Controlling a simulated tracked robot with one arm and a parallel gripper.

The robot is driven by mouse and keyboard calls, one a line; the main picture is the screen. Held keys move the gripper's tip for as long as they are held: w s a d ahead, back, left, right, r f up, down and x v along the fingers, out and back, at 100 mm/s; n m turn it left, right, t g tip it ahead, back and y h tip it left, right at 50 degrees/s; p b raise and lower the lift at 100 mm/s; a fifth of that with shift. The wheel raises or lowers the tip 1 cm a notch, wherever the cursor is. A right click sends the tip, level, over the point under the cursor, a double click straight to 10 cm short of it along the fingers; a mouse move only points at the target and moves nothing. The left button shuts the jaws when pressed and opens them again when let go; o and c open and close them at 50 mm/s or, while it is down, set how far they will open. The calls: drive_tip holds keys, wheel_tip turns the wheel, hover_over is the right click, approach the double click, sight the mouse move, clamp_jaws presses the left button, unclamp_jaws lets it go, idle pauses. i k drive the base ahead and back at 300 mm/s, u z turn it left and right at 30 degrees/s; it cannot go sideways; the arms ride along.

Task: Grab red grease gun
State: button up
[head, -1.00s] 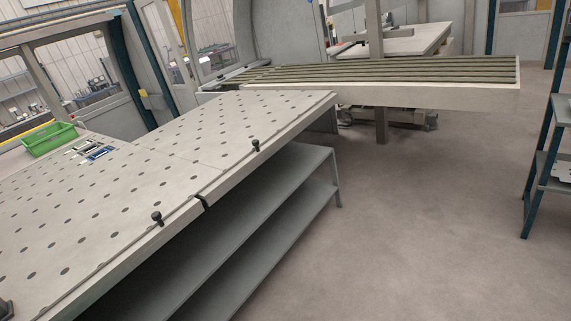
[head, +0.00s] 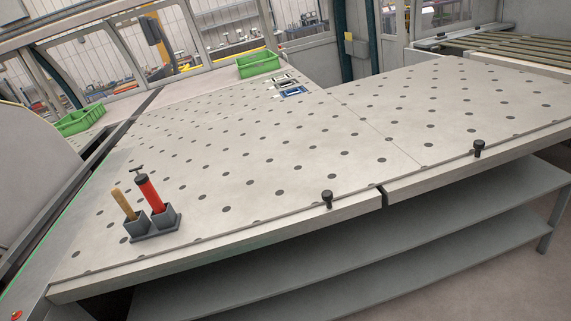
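The red grease gun (head: 150,195) stands nearly upright in a dark grey two-cup holder (head: 153,237). Its black T-shaped top points up. A wooden handle (head: 123,204) stands in the cup to its left; the rest of that tool is hidden in the cup. The holder sits near the front left corner of the perforated table (head: 300,145). My gripper does not show in the head view.
Two black knobs (head: 327,199) (head: 479,148) stick up along the table's front edge. Green bins (head: 258,64) (head: 80,121) and blue-and-white flat parts (head: 292,91) lie at the back. Grey shelves (head: 330,275) are under the table. The table's middle is clear.

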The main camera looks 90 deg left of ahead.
sight(142, 180)
drive_tip(key=u, duration=1)
drive_tip(key=i, duration=0.15)
drive_tip(key=u, duration=2.15)
drive_tip(key=i, duration=0.95)
drive_tip(key=z, duration=0.25)
drive_tip(key=k, duration=0.75)
drive_tip(key=u, duration=0.2)
drive_tip(key=i, duration=0.5)
